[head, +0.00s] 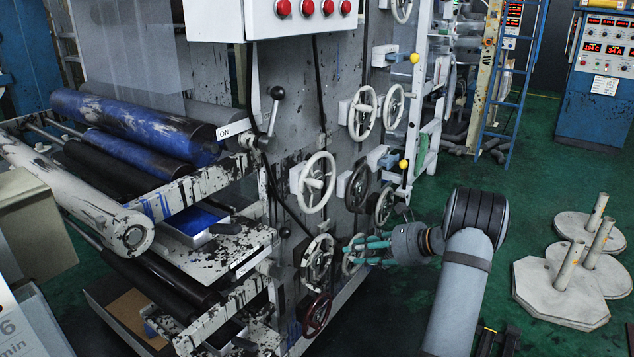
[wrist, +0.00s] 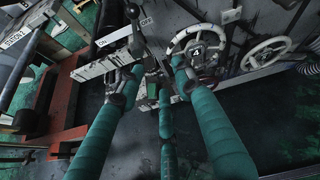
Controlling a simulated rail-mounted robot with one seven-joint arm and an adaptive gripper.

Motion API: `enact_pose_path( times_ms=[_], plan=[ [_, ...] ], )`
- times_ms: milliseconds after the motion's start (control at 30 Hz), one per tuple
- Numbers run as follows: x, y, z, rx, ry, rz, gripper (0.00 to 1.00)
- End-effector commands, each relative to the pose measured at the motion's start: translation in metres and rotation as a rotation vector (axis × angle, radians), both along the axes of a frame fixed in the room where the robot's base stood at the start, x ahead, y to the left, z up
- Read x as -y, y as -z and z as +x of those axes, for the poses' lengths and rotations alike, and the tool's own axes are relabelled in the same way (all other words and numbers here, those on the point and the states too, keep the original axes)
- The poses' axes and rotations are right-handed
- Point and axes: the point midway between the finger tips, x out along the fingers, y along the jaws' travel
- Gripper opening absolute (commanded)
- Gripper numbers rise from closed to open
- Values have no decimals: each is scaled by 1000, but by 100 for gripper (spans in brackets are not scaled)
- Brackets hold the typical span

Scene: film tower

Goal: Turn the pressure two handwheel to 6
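Several handwheels are mounted on the grey machine side. In the head view these include a large white one (head: 317,182), a worn white one (head: 318,259), a dark red one (head: 316,315) and a smaller pale one (head: 352,254) partly behind my fingers. I cannot read which is pressure two, nor any number. My gripper (head: 355,245) reaches in from the right, its teal fingers in front of the lower wheels. In the wrist view the fingers (wrist: 157,82) are spread apart. The right fingertip is close to a white handwheel (wrist: 198,45); contact is unclear. Another white wheel (wrist: 266,52) is to its right.
Rollers (head: 140,135) fill the left. Weights on round and angular bases (head: 560,287) stand on the green floor at right.

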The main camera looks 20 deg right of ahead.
Motion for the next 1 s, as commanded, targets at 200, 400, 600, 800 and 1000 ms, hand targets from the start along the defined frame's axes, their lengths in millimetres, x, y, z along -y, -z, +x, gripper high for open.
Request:
enact_pose_path(
  times_ms=[200,400,600,800,1000],
  plan=[
    [-2,-107,38,227,100,341,35],
    [-9,-146,41,285,97,507,35],
    [-25,-146,63,279,93,519,35],
    [-44,-147,96,279,94,516,35],
    [-57,-146,119,280,96,515,35]
  ],
)
